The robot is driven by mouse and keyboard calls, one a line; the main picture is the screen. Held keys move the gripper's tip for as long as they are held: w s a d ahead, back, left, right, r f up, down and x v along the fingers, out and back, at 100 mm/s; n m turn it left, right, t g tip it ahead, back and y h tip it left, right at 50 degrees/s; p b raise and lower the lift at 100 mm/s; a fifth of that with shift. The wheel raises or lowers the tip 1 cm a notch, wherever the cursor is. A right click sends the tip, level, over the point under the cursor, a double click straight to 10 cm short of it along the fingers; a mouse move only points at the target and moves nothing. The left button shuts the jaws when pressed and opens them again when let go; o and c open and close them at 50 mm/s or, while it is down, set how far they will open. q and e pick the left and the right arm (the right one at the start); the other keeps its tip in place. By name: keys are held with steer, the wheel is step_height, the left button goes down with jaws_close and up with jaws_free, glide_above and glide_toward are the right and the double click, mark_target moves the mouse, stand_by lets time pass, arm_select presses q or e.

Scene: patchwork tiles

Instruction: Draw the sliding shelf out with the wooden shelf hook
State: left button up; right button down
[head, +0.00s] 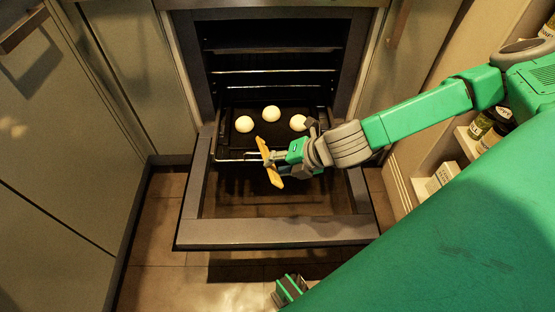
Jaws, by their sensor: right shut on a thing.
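The wooden shelf hook (269,164) is a light tan strip, held upright and slightly tilted in front of the oven shelf. My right gripper (279,158) is shut on it, its arm coming in from the right. The sliding shelf (232,156) is a wire rack low in the oven, bearing a dark tray (257,139). The hook's upper end is close to the shelf's front edge; I cannot tell whether they touch. A green and grey part at the bottom edge seems to be my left gripper (288,290); its fingers are not clear.
The oven door (275,234) is folded down in front of the oven. Three pale buns (271,113) lie on the tray. Cabinets (60,130) stand at the left. A side shelf at the right holds jars (482,126) and a white box (441,175).

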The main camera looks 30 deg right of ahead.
steer(key=shift+r, duration=0.25)
steer(key=s+a+r+p, duration=0.3)
steer(key=s+a+r, duration=0.1)
steer(key=s+r, duration=0.2)
steer(key=shift+s, duration=0.4)
stand_by(0.4)
stand_by(0.4)
